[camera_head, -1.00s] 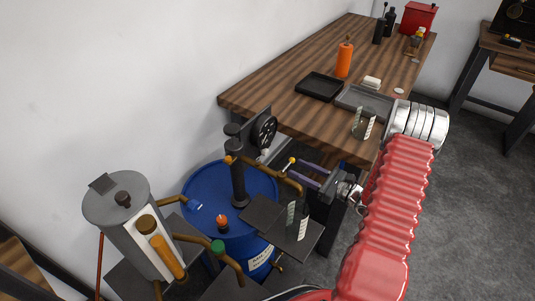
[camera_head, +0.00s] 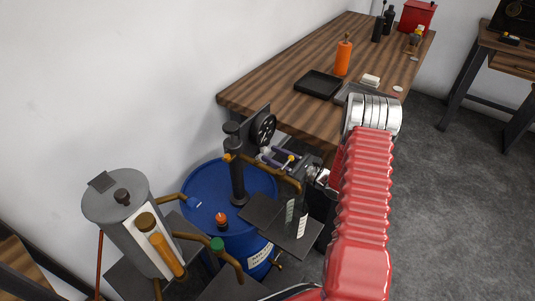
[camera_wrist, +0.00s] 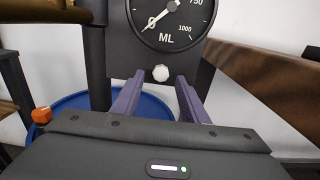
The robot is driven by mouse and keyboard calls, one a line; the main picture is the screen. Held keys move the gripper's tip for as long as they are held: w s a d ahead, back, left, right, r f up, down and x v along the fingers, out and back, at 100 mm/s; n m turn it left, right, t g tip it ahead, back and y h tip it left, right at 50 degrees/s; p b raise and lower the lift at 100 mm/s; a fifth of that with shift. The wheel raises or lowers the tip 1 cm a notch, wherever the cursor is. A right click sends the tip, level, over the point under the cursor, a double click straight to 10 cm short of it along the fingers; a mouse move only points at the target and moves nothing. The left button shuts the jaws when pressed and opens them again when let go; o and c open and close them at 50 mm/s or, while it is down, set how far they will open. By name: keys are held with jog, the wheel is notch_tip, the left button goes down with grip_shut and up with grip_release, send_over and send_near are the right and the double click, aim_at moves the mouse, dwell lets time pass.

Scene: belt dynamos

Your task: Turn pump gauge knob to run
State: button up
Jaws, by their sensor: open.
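The pump gauge (camera_wrist: 168,20) shows at the top of the wrist view, a black dial marked 750, 1000 and ML. Its needle points to the lower left. A small white knob (camera_wrist: 161,73) sits on the dark plate below the dial. My gripper (camera_wrist: 154,80) is open, its two purple fingers pointing at the plate, one on each side of the knob in this view. Whether they touch the knob or plate cannot be told. In the head view the gauge (camera_head: 263,129) faces right above the blue drum, with my gripper (camera_head: 268,157) just below it.
The blue drum (camera_head: 204,180) stands under the gauge, with a black pump post (camera_head: 237,170) and brown pipes beside it. The wooden table (camera_head: 285,80) is close behind.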

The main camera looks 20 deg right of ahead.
aim_at(264, 150)
jog(key=shift+x, duration=1.35)
